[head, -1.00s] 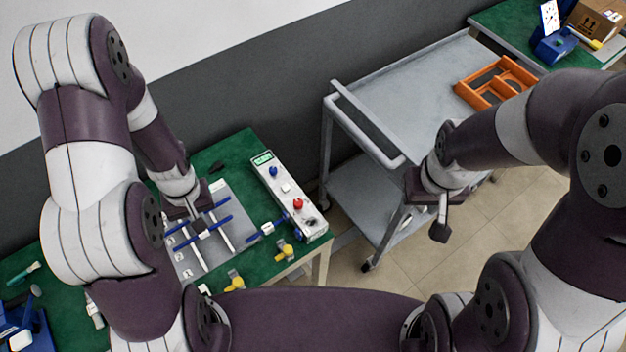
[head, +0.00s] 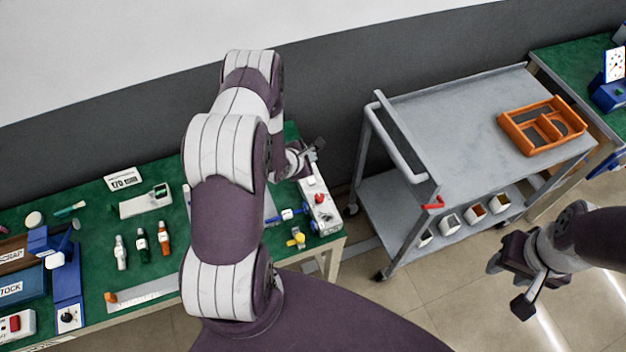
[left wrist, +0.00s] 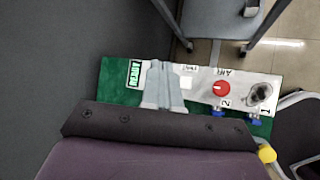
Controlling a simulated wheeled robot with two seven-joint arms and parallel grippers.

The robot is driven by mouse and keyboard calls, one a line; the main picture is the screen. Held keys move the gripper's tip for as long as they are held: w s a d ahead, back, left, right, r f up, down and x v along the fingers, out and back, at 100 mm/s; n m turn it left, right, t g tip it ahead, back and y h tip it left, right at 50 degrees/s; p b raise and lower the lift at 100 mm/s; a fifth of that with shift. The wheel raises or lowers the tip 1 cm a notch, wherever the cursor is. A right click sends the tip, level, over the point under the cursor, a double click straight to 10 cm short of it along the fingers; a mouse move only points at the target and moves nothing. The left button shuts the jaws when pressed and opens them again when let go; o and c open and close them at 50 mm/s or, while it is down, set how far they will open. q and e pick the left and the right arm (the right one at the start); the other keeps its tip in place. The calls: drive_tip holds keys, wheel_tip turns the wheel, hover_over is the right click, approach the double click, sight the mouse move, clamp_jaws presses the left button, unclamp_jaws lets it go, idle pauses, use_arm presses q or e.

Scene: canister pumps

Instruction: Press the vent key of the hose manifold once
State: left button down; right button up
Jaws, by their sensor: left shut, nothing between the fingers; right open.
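The hose manifold (head: 326,215) is a long white box at the right end of the green bench. In the left wrist view it (left wrist: 205,97) shows a lit green display (left wrist: 134,73), a small white square key (left wrist: 186,83), a red knob (left wrist: 221,88) and a round metal fitting. The label by the white key is too small to read. My left gripper (left wrist: 159,64) is shut and empty, over the manifold between display and white key, hiding that part of the panel. Contact cannot be told. My right gripper (head: 508,285) is open and empty over the floor at right.
Blue-handled valves (left wrist: 218,113) and a yellow fitting (left wrist: 266,153) are along the manifold's near side. A grey cart (head: 450,120) with an orange tray (head: 541,125) stands to the right. Several bottles (head: 142,240) and blue bins are on the bench at left.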

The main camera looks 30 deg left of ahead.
sight(310, 183)
use_arm(q)
drive_tip(key=shift+d, duration=0.15)
wheel_tip(310, 183, down, 9)
drive_tip(key=b, duration=0.7)
drive_tip(key=shift+r, duration=0.1)
idle(1.6)
drive_tip(key=shift+f+b, duration=0.4)
drive_tip(key=shift+b, duration=0.1)
drive_tip(key=shift+f+b, duration=0.4)
drive_tip(key=shift+f, duration=0.05)
idle(0.4)
idle(0.4)
drive_tip(key=shift+r+p, duration=0.75)
drive_tip(key=shift+r, duration=0.15)
